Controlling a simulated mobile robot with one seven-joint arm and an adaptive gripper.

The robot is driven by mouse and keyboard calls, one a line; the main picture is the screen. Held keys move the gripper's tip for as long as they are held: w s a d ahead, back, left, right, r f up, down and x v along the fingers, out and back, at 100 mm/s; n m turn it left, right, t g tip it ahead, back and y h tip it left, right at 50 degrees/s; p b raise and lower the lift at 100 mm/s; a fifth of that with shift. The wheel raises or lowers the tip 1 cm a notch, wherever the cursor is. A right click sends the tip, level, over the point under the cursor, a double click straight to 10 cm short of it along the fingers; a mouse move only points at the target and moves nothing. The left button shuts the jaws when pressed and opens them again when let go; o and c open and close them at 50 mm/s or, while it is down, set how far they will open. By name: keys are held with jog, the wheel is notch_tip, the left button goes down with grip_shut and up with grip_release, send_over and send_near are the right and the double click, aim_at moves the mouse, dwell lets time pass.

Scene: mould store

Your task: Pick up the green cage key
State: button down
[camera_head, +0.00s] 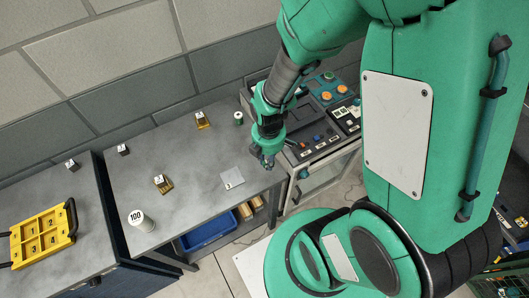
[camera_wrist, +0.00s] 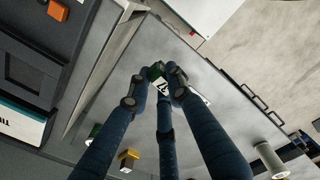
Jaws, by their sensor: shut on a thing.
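In the wrist view the three fingers of my gripper (camera_wrist: 163,78) are closed around a small dark green piece (camera_wrist: 154,72), which looks like the green cage key. A white tag with black marks (camera_wrist: 161,86) shows just below it, between the fingertips. Most of the piece is hidden by the fingers. In the head view my gripper (camera_head: 267,160) hangs over the right end of the grey table (camera_head: 190,165), near its front right edge. The key cannot be made out clearly there.
A white plate (camera_head: 232,178) lies on the table, left of my gripper. A green-topped cylinder (camera_head: 238,118), brass blocks (camera_head: 202,120) (camera_head: 163,185) and a white "100" cylinder (camera_head: 141,221) stand there too. A control console (camera_head: 325,110) is right; a yellow tray (camera_head: 42,235) is far left.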

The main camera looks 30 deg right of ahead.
jog(key=shift+s, duration=0.3)
dwell(0.5)
